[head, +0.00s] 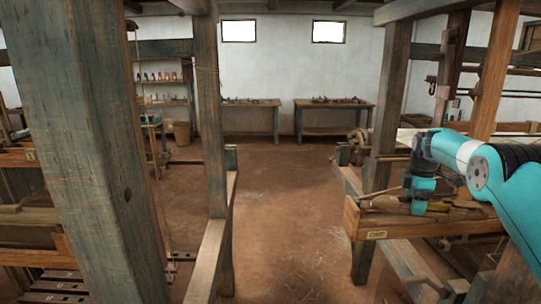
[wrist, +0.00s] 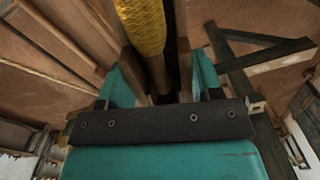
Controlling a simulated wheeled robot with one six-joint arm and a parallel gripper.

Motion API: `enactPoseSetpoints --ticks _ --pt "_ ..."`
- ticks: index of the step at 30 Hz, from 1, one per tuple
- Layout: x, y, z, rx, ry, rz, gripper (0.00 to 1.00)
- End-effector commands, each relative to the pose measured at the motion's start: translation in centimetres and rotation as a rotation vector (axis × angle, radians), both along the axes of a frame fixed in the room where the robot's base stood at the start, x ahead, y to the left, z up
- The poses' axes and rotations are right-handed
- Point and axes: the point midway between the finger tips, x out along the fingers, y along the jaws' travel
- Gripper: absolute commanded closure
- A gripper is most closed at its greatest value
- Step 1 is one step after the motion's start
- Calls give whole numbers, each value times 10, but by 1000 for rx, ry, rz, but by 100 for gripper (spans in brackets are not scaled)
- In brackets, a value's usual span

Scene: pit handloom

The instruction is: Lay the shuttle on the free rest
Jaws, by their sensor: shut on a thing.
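My gripper (head: 418,205) is low over the wooden bench-like beam at the right of the head view. In the wrist view, my gripper (wrist: 163,85) has its teal fingers shut on a long wooden thing wound with yellow, which I take for the shuttle (wrist: 143,28). In the head view a tan, pointed piece, seemingly the shuttle (head: 388,203), shows left of the fingers, just above or touching the beam; I cannot tell which. Its right part is hidden by my gripper. I cannot make out the free rest clearly.
A large post (head: 98,140) blocks the left foreground. The floor aisle (head: 288,220) between the looms is clear.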

Motion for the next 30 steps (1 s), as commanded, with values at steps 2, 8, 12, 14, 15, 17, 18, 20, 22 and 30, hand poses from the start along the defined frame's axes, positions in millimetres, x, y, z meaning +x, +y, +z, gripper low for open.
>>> enactPoseSetpoints --ticks 2,8,12,14,15,17,18,20,22,30 --pt "-4 7 -21 1 4 -56 72" --pt "-27 30 -84 1 6 -271 72" --pt "-58 52 -133 -1 7 -465 72" --pt "-74 61 -153 -1 5 -551 72" --pt "-87 67 -166 -1 6 -609 72" --pt "-106 77 -184 -1 5 -697 72" --pt "-120 83 -196 -1 5 -756 72" --pt "-142 92 -211 -2 6 -845 72" --pt "-169 102 -227 -2 5 -947 72" --pt "-249 125 -257 0 2 -1242 72"
